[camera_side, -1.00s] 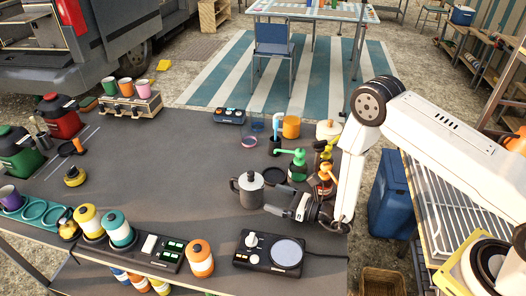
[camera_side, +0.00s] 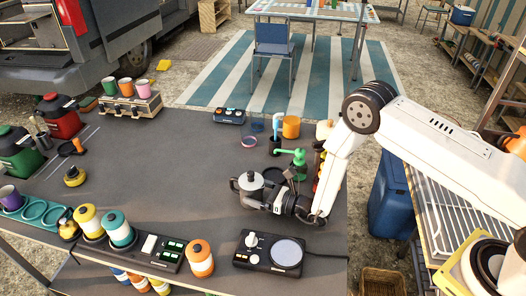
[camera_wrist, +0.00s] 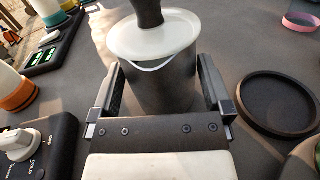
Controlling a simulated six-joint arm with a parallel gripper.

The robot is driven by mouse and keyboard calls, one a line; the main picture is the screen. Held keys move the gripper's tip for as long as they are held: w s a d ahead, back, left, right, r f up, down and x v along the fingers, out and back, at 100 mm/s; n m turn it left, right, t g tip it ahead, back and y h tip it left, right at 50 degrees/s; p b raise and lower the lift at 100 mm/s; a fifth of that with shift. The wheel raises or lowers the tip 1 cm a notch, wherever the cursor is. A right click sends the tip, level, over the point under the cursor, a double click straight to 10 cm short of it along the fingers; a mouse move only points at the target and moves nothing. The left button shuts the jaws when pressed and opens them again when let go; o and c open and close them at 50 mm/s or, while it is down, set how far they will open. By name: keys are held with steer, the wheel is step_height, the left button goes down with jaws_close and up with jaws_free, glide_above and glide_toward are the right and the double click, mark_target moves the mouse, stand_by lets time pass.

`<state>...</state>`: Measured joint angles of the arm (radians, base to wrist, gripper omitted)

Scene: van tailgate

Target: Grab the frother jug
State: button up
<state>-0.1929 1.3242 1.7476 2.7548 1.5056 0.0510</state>
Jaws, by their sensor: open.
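The frother jug (camera_side: 250,183) is a dark grey jug with a pale lid and a black knob, upright on the dark table. In the wrist view the jug (camera_wrist: 163,83) stands between the two fingers of my gripper (camera_wrist: 160,95). The fingers are open, one on each side of the jug's body, with a small gap visible. In the side view my gripper (camera_side: 268,196) reaches in low from the right, around the jug. The jug's handle shows at its left in the side view.
A round dark coaster (camera_wrist: 281,103) lies to the jug's right in the wrist view. Table to the jug's left is clear.

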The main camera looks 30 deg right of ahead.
stand_by(0.4)
jaws_close()
steer(key=shift+r, duration=0.2)
steer(key=shift+r, duration=1.1)
steer(key=s+d+r, duration=0.3)
steer(key=s+r, duration=0.7)
steer(key=s, duration=0.3)
steer(key=shift+s+d+r, duration=0.25)
steer(key=shift+d, duration=0.05)
